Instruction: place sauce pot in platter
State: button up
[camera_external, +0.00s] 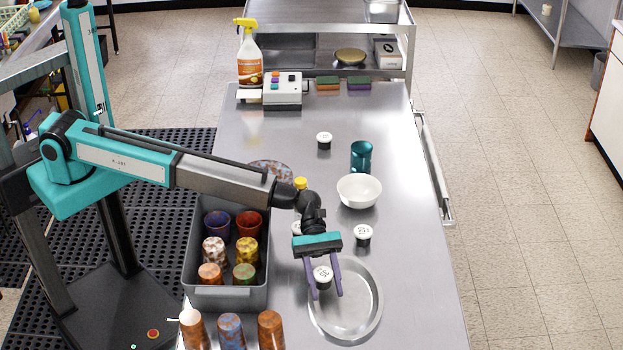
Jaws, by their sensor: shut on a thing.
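A small dark sauce pot with a white printed lid (322,274) is between the fingers of my gripper (325,290), which is shut on it. The pot is over the left part of the round silver platter (374,322). I cannot tell from this view whether the pot touches the platter or hangs just above it. Another lidded sauce pot (363,235) stands on the steel table above the platter's rim. One more (324,140) stands farther back. A further white lid (297,228) is partly hidden by my wrist.
A white bowl (359,191) and a teal cup (361,155) stand behind the platter. A grey bin (231,292) of several patterned cups is to the left, with more cups (270,330) in front. A spray bottle (249,58) is at the back. The table's right side is clear.

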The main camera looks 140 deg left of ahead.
jog(key=shift+f, duration=0.55)
jog(key=o, duration=1)
jog(key=shift+o, duration=0.2)
jog(key=shift+r, duration=0.5)
jog(key=shift+s+a+r, duration=0.15)
jog(key=shift+s, duration=0.05)
jog(key=b+v, duration=0.3)
jog(key=v, duration=0.8)
jog(key=shift+s+r, duration=0.15)
jog(key=shift+s, duration=0.1)
jog(key=shift+a, duration=0.1)
